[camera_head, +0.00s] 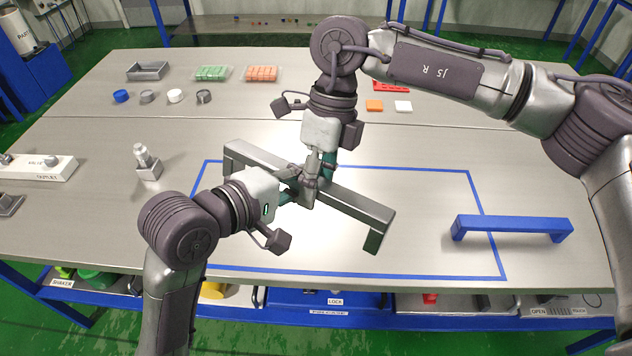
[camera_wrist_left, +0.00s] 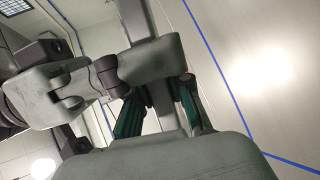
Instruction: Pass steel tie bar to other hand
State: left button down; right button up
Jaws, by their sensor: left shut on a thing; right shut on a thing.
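The steel tie bar (camera_head: 357,202) is a long grey bar with a short leg bent down at each end. It is held above the table, inside the blue taped outline, slanting from upper left to lower right in the head view. My right gripper (camera_head: 312,190) comes down from above and is shut on the bar near its middle. My left gripper (camera_head: 292,190) comes in from the left and is also shut on the bar, close beside the right one. In the left wrist view the bar (camera_wrist_left: 163,105) passes between the left fingers (camera_wrist_left: 160,108). The exact finger contacts are partly hidden.
A blue bar (camera_head: 513,226) of similar shape stands on the table at the right. Green (camera_head: 212,73) and orange (camera_head: 261,73) trays are at the back. The outline's front is clear.

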jog(key=shift+s+a, duration=0.1)
jog(key=shift+s, duration=0.05)
grip_shut()
jog(key=o, duration=1)
grip_release()
jog(key=shift+r, duration=0.1)
